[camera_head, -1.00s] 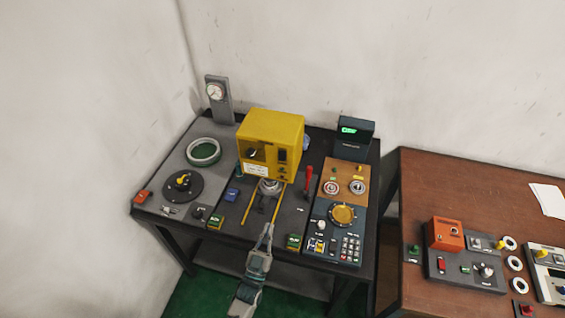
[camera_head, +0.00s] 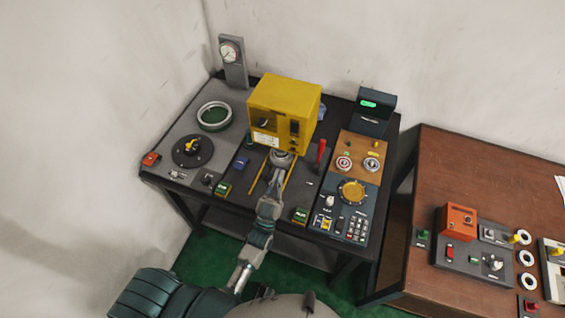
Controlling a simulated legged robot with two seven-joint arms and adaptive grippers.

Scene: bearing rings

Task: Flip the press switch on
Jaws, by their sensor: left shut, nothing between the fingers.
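The yellow press (camera_head: 283,108) stands at the back middle of the dark table, with a dark switch panel (camera_head: 294,128) on the right of its front. I cannot make out whether the switch there is on or off. My left arm reaches up from the bottom. Its left gripper (camera_head: 279,166) is shut and empty, just in front of and below the press, close to a round grey part (camera_head: 282,158) under the press. Whether it touches that part I cannot tell. My right gripper is out of view.
A red lever (camera_head: 321,151) stands right of the press. A green ring (camera_head: 214,116), a dial gauge (camera_head: 230,52) and a black knob plate (camera_head: 192,152) are to the left. A keypad panel (camera_head: 345,205) is at right. A brown table (camera_head: 450,170) stands further right.

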